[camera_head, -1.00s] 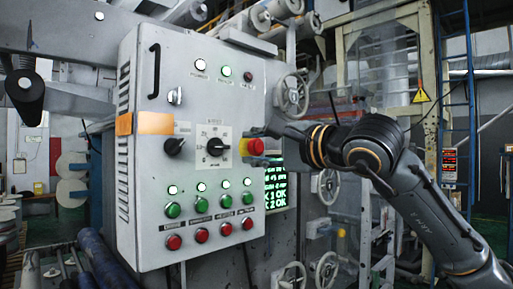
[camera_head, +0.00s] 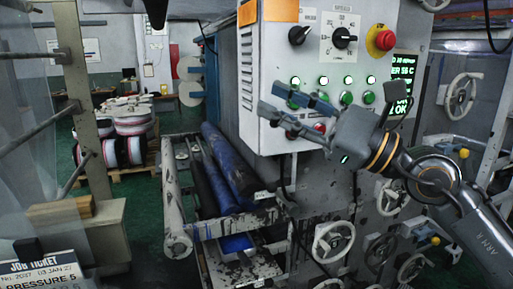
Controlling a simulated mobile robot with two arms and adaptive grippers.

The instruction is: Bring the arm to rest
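My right arm (camera_head: 470,215) comes in from the lower right. Its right gripper (camera_head: 272,102) is in front of the lower part of the grey control panel (camera_head: 270,60), with its two fingers pointing left and spread apart. Nothing shows between the fingers. They overlap the rows of green and red buttons and hide part of them; I cannot tell if they touch the panel. A red emergency button (camera_head: 384,40) on a yellow disc is above the gripper, clear of it. My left gripper is not in view.
Handwheels (camera_head: 333,240) stand out below the panel and at the right. Blue rollers (camera_head: 228,165) lie on a frame left of the panel. A job ticket (camera_head: 42,274) is at the lower left. Green floor (camera_head: 135,215) is open between them.

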